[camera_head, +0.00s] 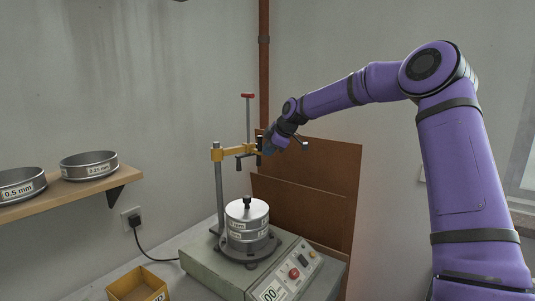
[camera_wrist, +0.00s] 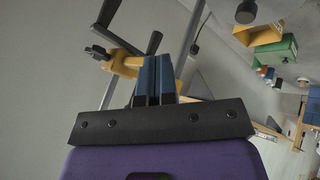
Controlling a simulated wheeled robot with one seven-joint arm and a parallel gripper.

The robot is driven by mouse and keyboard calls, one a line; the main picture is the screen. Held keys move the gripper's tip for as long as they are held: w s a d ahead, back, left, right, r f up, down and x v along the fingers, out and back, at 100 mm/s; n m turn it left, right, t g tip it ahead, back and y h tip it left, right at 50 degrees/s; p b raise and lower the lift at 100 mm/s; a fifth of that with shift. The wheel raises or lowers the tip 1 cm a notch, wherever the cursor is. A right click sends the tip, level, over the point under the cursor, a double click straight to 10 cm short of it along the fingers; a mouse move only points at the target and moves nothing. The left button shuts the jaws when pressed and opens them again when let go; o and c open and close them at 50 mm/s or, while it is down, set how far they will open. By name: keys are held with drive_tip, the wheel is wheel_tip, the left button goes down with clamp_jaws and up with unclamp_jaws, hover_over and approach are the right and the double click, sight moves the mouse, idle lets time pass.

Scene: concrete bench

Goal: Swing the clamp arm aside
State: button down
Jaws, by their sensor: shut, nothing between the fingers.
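The yellow clamp arm (camera_head: 230,153) juts right from a grey upright post (camera_head: 219,190) on the shaker, above the sieve stack (camera_head: 240,226). A threaded spindle with a red top handle (camera_head: 247,96) passes through it. A clear gap shows between the spindle's lower end and the knob on the stack's lid. My gripper (camera_head: 263,144) is at the arm's right end. In the wrist view its blue fingers (camera_wrist: 155,78) are shut together with nothing between them. The yellow clamp arm (camera_wrist: 122,64) shows just beyond them, partly hidden; whether they touch it I cannot tell.
The shaker base has a control panel with a red button (camera_head: 294,273). Brown boards (camera_head: 325,165) lean behind it. A wooden shelf (camera_head: 70,188) with two sieves is at left. A yellow bin (camera_head: 135,285) sits at front left. Open air lies left of the post.

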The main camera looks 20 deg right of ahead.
drive_tip(key=w+n, duration=0.1)
drive_tip(key=w, duration=0.1)
drive_tip(key=w+d+n+y, duration=0.1)
drive_tip(key=w+n+g, duration=0.1)
drive_tip(key=w, duration=0.1)
drive_tip(key=shift+w+d+r, duration=0.1)
drive_tip(key=shift+w+d, duration=0.05)
drive_tip(key=shift+w, duration=0.15)
drive_tip(key=shift+w+r+y, duration=0.1)
drive_tip(key=shift+r+y, duration=0.05)
drive_tip(key=shift+y, duration=0.15)
idle(0.4)
